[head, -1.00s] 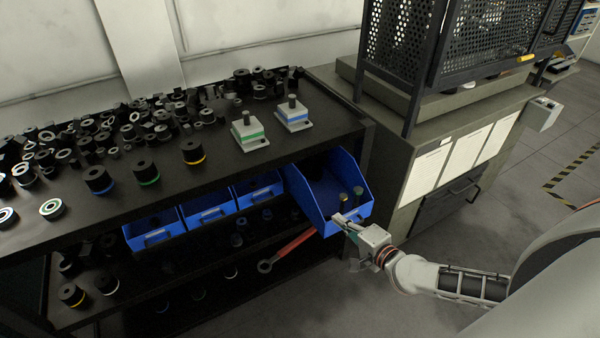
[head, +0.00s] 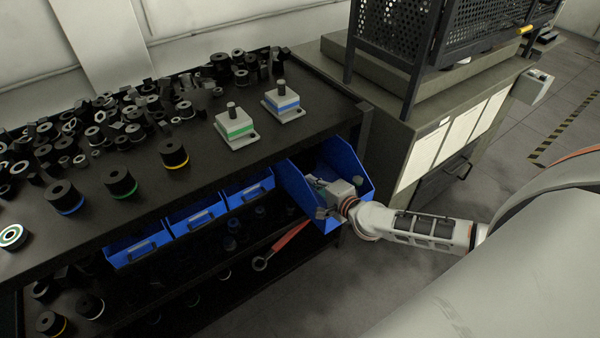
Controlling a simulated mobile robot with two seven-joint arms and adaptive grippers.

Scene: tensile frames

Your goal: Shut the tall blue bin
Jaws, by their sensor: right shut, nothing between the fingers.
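The tall blue bin (head: 347,160) is at the right end of the row under the bench top. It sticks out well beyond the bench edge and the smaller bins, so it stands open. My right gripper (head: 313,183) is at the front of this bin, its fingers shut and empty, pointing toward the bench. The gripper hides part of the bin's front wall and inside. I cannot tell whether the fingers touch the bin. My left gripper is not in view.
Three smaller blue bins (head: 194,217) sit left of the tall one. The bench top (head: 205,170) holds many dark parts and two fixtures with a green (head: 235,128) and a blue band (head: 284,102). A red-handled tool (head: 291,236) lies below. A grey-green cabinet (head: 400,150) stands at right.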

